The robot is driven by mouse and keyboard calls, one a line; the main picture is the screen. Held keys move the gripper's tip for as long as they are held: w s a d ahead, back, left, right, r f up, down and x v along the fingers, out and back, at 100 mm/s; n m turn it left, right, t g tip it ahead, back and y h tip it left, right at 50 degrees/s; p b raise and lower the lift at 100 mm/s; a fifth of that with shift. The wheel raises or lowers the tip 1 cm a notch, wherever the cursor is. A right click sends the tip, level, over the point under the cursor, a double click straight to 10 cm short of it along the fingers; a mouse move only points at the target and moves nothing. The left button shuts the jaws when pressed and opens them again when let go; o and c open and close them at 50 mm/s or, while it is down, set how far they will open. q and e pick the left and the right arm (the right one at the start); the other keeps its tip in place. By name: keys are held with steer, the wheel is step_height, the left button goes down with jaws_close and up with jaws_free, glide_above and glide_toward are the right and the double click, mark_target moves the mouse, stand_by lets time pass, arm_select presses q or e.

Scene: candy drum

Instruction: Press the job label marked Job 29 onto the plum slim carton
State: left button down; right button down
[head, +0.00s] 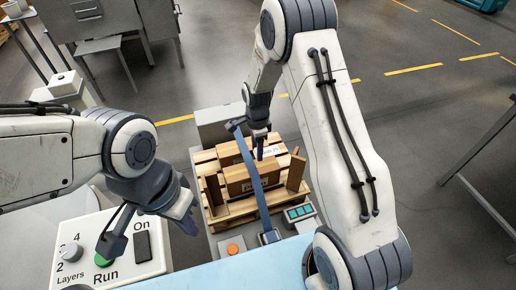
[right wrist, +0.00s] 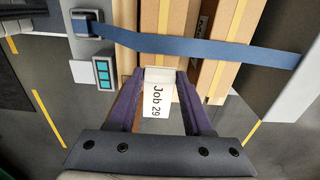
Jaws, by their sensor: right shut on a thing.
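My right gripper (head: 260,152) is shut on a white job label (right wrist: 159,98) that reads "Job 29"; the label also shows in the head view (head: 270,152). It holds the label over the strapped cartons. In the right wrist view the label's far end is close to the edge of a tan carton (right wrist: 153,32); I cannot tell whether they touch. A carton with a dark marking (head: 246,181) stands in the stack. No carton shows a clear plum colour, so I cannot tell which is the plum slim one. My left gripper (head: 150,228) is open and empty above the control panel.
A blue strap (head: 252,180) runs over the cartons, which stand on a wooden pallet (head: 225,216). A white panel (head: 139,267) with a green Run button, Layers knob and On switch lies below my left gripper. A small teal-button box (head: 300,213) and an orange button (head: 233,249) sit in front.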

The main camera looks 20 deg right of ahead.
steer(key=shift+f+b, duration=2.55)
steer(key=shift+f, duration=0.65)
steer(key=shift+f, duration=0.25)
steer(key=shift+c, duration=1.1)
jaws_free()
steer(key=shift+r, duration=0.15)
step_height(320, 180, up, 10)
step_height(320, 180, up, 6)
steer(key=p, duration=0.6)
glide_above(258, 167)
steer(key=shift+w+r, duration=0.1)
steer(key=shift+r, duration=0.05)
